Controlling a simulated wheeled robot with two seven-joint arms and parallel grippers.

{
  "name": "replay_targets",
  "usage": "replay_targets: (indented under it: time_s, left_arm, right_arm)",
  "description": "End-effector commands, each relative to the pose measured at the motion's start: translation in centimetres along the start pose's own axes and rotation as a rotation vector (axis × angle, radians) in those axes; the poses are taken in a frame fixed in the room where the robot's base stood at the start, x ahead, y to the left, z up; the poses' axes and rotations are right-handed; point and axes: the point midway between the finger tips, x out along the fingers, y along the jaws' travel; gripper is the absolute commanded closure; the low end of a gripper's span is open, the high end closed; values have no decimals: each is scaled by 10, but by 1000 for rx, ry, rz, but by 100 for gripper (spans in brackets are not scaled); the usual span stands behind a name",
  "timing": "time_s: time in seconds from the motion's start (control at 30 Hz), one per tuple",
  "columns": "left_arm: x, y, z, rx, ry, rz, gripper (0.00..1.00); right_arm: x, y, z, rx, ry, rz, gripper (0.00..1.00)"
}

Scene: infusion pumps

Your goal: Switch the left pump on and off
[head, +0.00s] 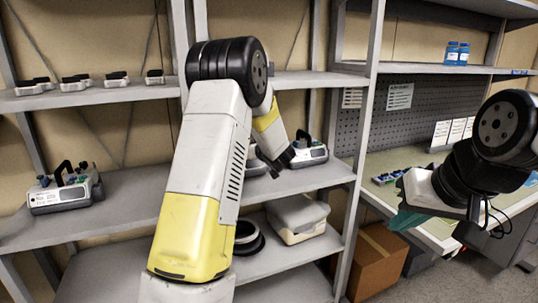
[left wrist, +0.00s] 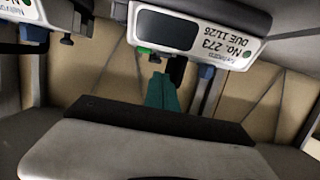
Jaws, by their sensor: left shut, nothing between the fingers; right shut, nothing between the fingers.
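A pump (head: 66,192) with a carry handle stands at the far left of the middle shelf. Another pump (head: 312,154) stands to the right, partly behind my left arm. In the left wrist view a white pump (left wrist: 205,35) appears upside down, with a dark screen, a label reading "NO. 273" and a green button (left wrist: 143,50). My left gripper (left wrist: 163,85) is shut and empty, its teal fingertips close to that pump's edge near the button; I cannot tell whether they touch. Its fingers are hidden in the head view. My right gripper (head: 405,219) is shut and empty, near the bench.
A second device (left wrist: 40,20) is cut off at the upper left of the wrist view. Several small devices (head: 76,83) stand on the upper shelf. Shelf uprights (head: 362,120) flank the bay. A cardboard box (head: 378,262) sits low on the right. The bench (head: 400,165) holds small items.

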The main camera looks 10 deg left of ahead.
Motion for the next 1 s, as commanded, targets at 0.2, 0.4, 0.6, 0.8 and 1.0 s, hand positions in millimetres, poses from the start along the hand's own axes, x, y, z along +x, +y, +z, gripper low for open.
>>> replay_targets:
  time_s: [0.2, 0.4, 0.6, 0.8, 1.0]
  left_arm:
    - [-28, -5, -12, -2, 8, 1, 100]
    - [-64, -4, -14, -4, 11, 2, 100]
    - [-91, -4, -14, -5, 12, 1, 100]
    - [-99, -5, -13, -4, 11, -1, 100]
    - [-98, -5, -14, -4, 12, -1, 100]
  right_arm:
    - [0, 0, 0, -1, 0, 0, 100]
    - [0, 0, 0, 0, 0, 0, 100]
    - [0, 0, 0, 0, 0, 0, 100]
    - [0, 0, 0, 0, 0, 0, 100]
    - [0, 0, 0, 0, 0, 0, 100]
